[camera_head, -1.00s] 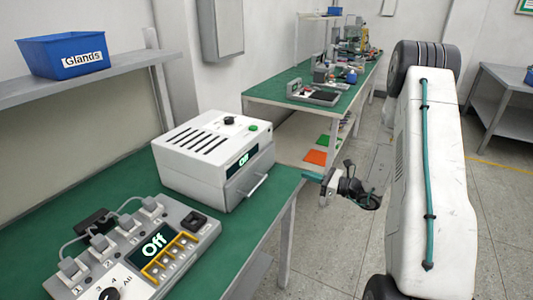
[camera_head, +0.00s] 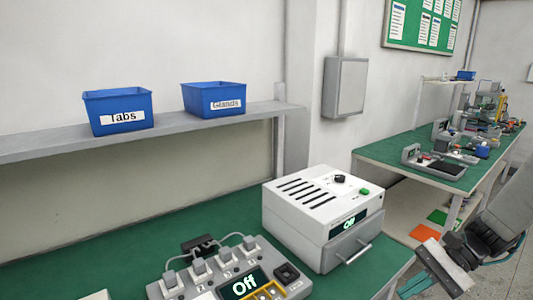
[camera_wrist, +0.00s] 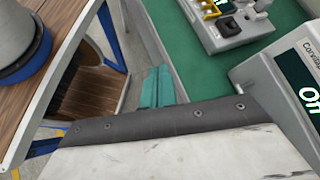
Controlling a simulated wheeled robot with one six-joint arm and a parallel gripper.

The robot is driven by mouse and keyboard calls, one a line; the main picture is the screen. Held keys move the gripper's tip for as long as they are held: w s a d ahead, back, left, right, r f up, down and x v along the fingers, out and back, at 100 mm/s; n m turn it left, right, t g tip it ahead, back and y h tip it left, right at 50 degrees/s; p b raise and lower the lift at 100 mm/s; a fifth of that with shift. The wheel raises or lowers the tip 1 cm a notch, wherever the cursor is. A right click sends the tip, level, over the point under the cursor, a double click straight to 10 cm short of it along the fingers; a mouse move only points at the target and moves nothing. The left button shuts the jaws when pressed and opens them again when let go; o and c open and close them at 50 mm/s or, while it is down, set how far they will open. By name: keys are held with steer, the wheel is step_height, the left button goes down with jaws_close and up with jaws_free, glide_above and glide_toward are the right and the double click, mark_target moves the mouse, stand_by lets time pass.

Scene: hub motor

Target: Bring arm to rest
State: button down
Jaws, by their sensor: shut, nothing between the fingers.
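My gripper (camera_head: 436,270) is at the lower right of the head view, beside the front right corner of the green bench. Its teal fingers (camera_wrist: 157,87) are together and empty in the wrist view, over the gap by the bench edge. My arm reaches in from the right edge. The white oven-like box (camera_head: 322,215) with a drawer handle and a display reading Off stands on the bench, left of my gripper and apart from it. The grey switch panel (camera_head: 226,270), also reading Off, sits at the bottom.
Blue bins labelled Tabs (camera_head: 118,112) and Glands (camera_head: 214,99) stand on a wall shelf (camera_head: 60,143). A second green bench (camera_head: 405,150) with tools runs back at right. In the wrist view, a wooden-topped surface (camera_wrist: 50,60) holds a grey cylinder (camera_wrist: 20,38) at left.

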steer(key=s+a+r+n+t+h, duration=0.1)
steer(key=s+r+n+h, duration=0.4)
steer(key=s+r+n, duration=0.1)
steer(key=s+a+r+n+t+h, duration=0.2)
steer(key=s+r+n+h, duration=0.3)
steer(key=s+r, duration=0.3)
steer(key=shift+s+a+n+h, duration=0.3)
steer(key=shift+s+n+h, duration=0.1)
steer(key=shift+s+n, duration=0.1)
steer(key=shift+a, duration=0.1)
